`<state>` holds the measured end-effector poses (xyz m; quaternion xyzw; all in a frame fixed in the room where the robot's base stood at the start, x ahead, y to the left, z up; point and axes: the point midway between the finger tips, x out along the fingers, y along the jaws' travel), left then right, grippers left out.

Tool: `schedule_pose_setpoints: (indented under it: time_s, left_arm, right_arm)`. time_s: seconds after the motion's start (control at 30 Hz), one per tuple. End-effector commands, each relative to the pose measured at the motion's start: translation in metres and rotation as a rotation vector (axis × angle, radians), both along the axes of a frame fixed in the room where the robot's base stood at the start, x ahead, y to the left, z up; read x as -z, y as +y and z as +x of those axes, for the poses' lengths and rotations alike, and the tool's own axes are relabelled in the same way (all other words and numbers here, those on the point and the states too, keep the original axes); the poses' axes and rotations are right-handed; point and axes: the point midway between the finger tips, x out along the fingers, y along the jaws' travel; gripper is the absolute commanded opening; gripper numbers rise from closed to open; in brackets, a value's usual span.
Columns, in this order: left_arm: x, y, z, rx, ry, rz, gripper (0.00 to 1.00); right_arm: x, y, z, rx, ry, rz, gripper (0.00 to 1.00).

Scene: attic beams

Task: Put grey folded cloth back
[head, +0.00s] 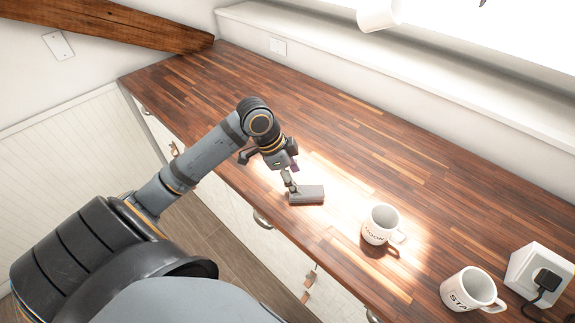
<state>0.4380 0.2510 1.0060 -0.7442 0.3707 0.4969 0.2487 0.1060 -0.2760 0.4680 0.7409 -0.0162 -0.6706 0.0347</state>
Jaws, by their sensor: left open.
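The grey folded cloth (308,195) lies flat on the wooden counter, near its front edge, in a bright patch of light. My left gripper (289,185) is just at the cloth's left end, pointing down. Its fingers are open, and I cannot tell whether they touch the cloth. Part of the cloth's left end is hidden by the fingers. My right gripper is not in the head view.
A white mug (380,224) stands right of the cloth, and another white mug (468,291) stands farther right. A white socket box (540,275) with a black plug is at the right edge. The counter (330,120) behind the cloth is clear.

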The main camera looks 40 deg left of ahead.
Motion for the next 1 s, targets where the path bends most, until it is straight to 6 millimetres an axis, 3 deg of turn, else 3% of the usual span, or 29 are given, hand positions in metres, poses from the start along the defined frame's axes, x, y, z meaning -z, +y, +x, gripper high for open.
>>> schedule_pose_setpoints:
  time_s: [0.2,0.4,1.0]
  left_arm:
    - [-0.034,0.013,-0.008,-0.001,0.001,0.009,0.64]
    - [-0.051,0.018,-0.013,0.0,0.001,0.005,0.64]
    - [-0.059,0.019,-0.015,-0.001,0.001,-0.002,0.64]
  right_arm:
    - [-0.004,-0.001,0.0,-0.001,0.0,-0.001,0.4]
    - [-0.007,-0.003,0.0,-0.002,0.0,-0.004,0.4]
    - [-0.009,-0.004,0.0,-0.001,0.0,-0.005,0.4]
